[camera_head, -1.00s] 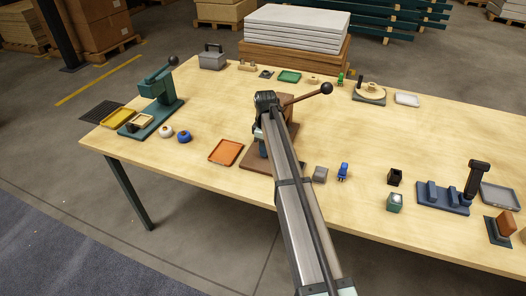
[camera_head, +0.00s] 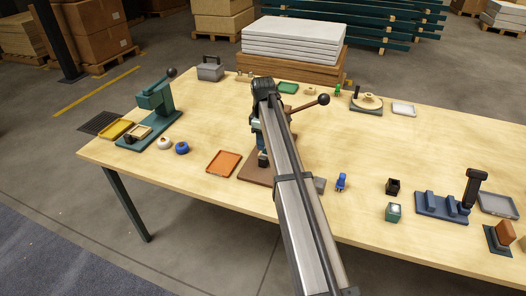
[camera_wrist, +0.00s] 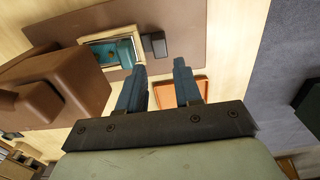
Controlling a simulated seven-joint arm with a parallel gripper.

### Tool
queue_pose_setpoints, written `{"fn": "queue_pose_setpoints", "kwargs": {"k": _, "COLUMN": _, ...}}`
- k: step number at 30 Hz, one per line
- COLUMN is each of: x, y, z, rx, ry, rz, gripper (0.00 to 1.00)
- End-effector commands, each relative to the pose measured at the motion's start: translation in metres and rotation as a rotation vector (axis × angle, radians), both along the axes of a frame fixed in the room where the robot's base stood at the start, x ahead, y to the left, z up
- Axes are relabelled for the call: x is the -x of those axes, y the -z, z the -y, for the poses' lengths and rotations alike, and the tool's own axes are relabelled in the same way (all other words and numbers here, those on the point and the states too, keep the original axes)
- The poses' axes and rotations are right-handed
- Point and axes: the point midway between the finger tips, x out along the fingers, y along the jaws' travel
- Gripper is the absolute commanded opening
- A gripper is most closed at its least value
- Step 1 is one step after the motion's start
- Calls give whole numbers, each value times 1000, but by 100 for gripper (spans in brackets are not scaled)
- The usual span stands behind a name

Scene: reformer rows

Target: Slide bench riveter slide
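A brown bench press with a lever ending in a dark ball (camera_head: 323,99) stands mid-table on a brown base plate (camera_head: 254,172). I take it for the bench riveter, though a green press (camera_head: 158,100) of similar build stands at the left. My arm hides much of the brown press in the head view. In the wrist view its slide, a cream frame with a teal inside (camera_wrist: 125,49), lies on the brown plate (camera_wrist: 190,18), with a black block handle (camera_wrist: 155,44) beside it. My gripper (camera_wrist: 163,77) is open and empty, its blue fingers apart near the handle, not visibly touching it.
An orange tray (camera_head: 224,163) lies just left of the brown press. A small blue item (camera_head: 341,181) and a grey block (camera_head: 320,185) sit close right of my arm. The front left tabletop is mostly clear.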

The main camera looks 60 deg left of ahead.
Motion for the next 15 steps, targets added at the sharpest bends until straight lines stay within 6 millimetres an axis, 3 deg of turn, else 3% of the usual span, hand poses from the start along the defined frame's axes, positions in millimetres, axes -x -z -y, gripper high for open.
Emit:
{"fn": "queue_pose_setpoints", "kwargs": {"k": 6, "x": 0, "y": -34, "z": -1, "rx": -1, "ry": 0, "rz": 1, "gripper": 34}}
{"fn": "queue_pose_setpoints", "kwargs": {"k": 15, "x": 0, "y": -51, "z": 0, "rx": 0, "ry": 0, "rz": 0, "gripper": 34}}
